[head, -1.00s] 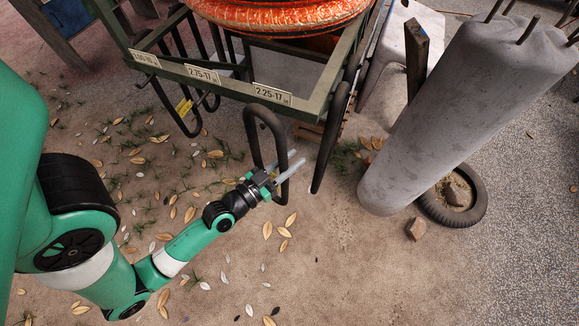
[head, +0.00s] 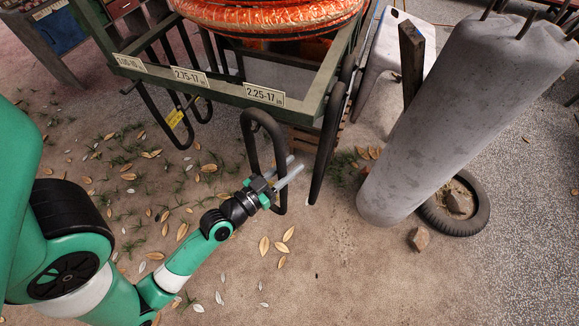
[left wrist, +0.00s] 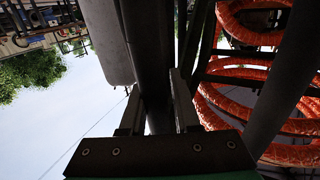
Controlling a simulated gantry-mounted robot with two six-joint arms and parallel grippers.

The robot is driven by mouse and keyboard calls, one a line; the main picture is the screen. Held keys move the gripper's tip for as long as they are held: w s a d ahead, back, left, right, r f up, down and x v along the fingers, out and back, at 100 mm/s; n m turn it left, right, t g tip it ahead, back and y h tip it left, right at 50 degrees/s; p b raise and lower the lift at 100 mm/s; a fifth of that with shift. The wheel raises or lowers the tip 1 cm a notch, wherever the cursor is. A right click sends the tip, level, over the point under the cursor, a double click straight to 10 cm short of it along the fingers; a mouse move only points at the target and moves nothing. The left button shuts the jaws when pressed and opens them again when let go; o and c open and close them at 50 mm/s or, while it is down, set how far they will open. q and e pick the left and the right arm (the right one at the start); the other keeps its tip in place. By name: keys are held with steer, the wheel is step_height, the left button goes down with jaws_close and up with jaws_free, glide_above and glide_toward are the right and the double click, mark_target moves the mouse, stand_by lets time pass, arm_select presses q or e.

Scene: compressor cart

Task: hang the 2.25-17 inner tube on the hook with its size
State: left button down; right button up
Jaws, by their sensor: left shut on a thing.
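The black inner tube (head: 250,141) hangs as a long narrow loop below the cart's front rail, under the 2.25-17 label (head: 265,95). My left gripper (head: 281,177) is shut on the lower right strand of this loop. In the left wrist view the dark tube (left wrist: 154,85) runs between the two fingers (left wrist: 157,115). The tube's top is close to the rail below the label. I cannot tell whether it rests on a hook, as the hook there does not show clearly. My right gripper is not in view.
The green cart rail also bears a 2.75-17 label (head: 191,77) and another at left; dark loops hang there, one with a yellow tag (head: 175,117). Orange coiled hose (head: 265,14) lies on the cart.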

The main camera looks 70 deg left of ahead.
arm_select(q)
steer(key=shift+r, duration=0.1)
steer(key=c, duration=0.6)
jaws_free()
steer(key=shift+o, duration=0.2)
